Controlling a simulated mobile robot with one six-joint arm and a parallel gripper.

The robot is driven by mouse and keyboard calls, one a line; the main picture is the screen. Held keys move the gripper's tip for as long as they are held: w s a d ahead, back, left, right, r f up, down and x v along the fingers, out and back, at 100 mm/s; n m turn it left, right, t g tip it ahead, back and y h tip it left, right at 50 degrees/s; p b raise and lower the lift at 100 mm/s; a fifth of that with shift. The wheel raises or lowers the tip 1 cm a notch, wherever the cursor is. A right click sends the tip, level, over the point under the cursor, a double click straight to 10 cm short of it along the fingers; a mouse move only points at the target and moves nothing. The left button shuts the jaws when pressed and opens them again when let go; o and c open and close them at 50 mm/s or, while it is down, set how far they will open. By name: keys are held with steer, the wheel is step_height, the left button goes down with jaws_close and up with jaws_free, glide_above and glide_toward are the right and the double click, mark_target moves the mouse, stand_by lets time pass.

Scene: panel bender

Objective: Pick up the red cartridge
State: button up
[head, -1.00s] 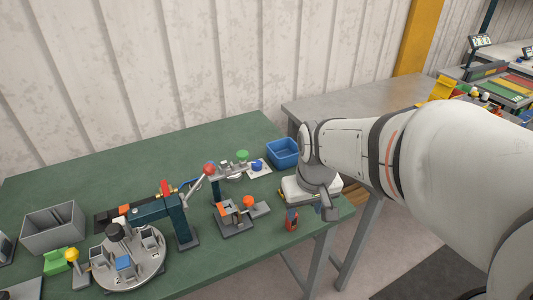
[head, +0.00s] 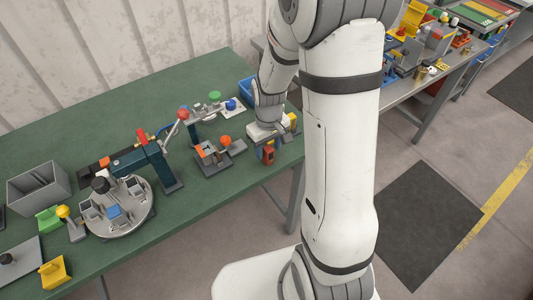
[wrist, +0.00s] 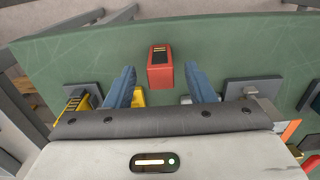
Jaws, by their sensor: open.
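The red cartridge (wrist: 160,70) stands on the green table (wrist: 75,58). It has a dark slotted patch on top. In the head view the cartridge (head: 268,154) is near the table's right front edge, partly hidden by my gripper (head: 266,138). In the wrist view my gripper (wrist: 160,76) is open, its two blue fingers to the left and right of the cartridge. Gaps show between the cartridge and both fingers, with nothing held. I cannot tell how far the fingertips are above it.
A fixture with an orange ball (head: 225,140) stands just left of my gripper. A blue bin (head: 247,92) is behind it. A rotary plate (head: 121,220) and a grey divided box (head: 38,186) are farther left. Bare table lies in front of the fixtures.

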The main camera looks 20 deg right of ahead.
mark_target(269, 148)
steer(key=shift+s+f, duration=0.15)
steer(key=shift+f, duration=1.4)
steer(key=c, duration=1)
steer(key=shift+o, duration=0.2)
steer(key=shift+r, duration=0.1)
